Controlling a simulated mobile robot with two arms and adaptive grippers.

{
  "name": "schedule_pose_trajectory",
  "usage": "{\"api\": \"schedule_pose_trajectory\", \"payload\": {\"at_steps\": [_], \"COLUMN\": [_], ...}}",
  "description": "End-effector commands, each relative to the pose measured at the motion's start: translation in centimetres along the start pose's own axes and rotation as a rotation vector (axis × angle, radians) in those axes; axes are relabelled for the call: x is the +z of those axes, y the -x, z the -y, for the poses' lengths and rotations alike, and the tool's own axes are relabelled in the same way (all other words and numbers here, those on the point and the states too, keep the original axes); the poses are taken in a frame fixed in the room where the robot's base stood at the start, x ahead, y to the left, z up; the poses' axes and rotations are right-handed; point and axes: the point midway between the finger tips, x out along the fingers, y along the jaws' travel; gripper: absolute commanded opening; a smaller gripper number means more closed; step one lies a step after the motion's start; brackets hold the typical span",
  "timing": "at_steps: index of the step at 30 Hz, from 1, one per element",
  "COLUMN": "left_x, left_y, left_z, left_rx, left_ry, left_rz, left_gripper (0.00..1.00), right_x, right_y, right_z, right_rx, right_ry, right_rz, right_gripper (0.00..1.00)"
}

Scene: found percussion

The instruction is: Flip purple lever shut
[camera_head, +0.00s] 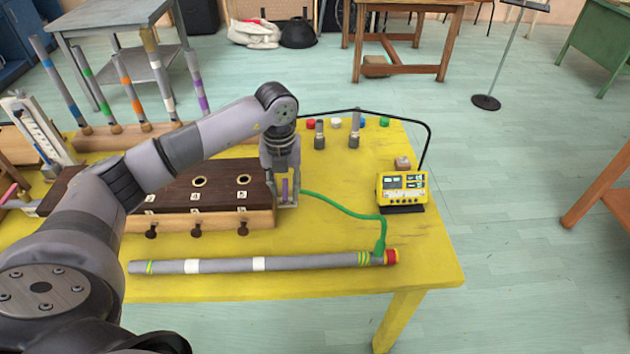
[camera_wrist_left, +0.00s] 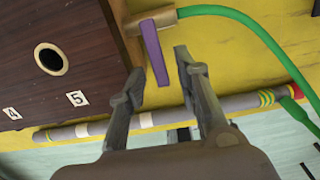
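The purple lever (camera_head: 284,189) sits on a small valve at the right end of the dark-topped wooden box (camera_head: 225,178). In the left wrist view the lever (camera_wrist_left: 155,52) juts from the brass-coloured valve (camera_wrist_left: 150,21), crosswise to the green hose (camera_wrist_left: 225,12) that leaves it. My left gripper (camera_head: 288,202) points down at the box's right end. In the left wrist view its fingers (camera_wrist_left: 160,68) are spread apart, and the lever's free end lies between or just beyond the tips. Contact cannot be told. My right gripper is in neither view.
A grey tube (camera_head: 220,265) with coloured bands lies along the yellow table's (camera_head: 430,265) front. The green hose runs to its right end. A yellow meter (camera_head: 402,188) stands at right. Pegs (camera_head: 319,135) and coloured caps (camera_head: 336,123) stand behind.

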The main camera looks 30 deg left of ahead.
Motion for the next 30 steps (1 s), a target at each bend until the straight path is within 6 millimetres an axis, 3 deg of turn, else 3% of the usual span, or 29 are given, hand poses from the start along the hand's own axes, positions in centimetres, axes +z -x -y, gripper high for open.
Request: {"api": "schedule_pose_trajectory", "payload": {"at_steps": [8, 14, 30], "left_x": [0.0, 0.1, 0.3], "left_y": [0.1, 0.2, 10.8], "left_z": [0.2, 1.2, 1.2], "left_rx": [0.002, 0.002, -0.002], "left_ry": [0.055, 0.258, 0.277], "left_rz": [-0.002, -0.003, 0.004], "left_gripper": [0.32, 0.32, 0.32], "right_x": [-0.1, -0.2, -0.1], "right_y": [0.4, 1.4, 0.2], "right_z": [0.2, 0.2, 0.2], "right_rx": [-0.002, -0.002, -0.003], "right_ry": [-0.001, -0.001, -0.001], "right_rz": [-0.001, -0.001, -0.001], "right_gripper": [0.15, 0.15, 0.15]}}
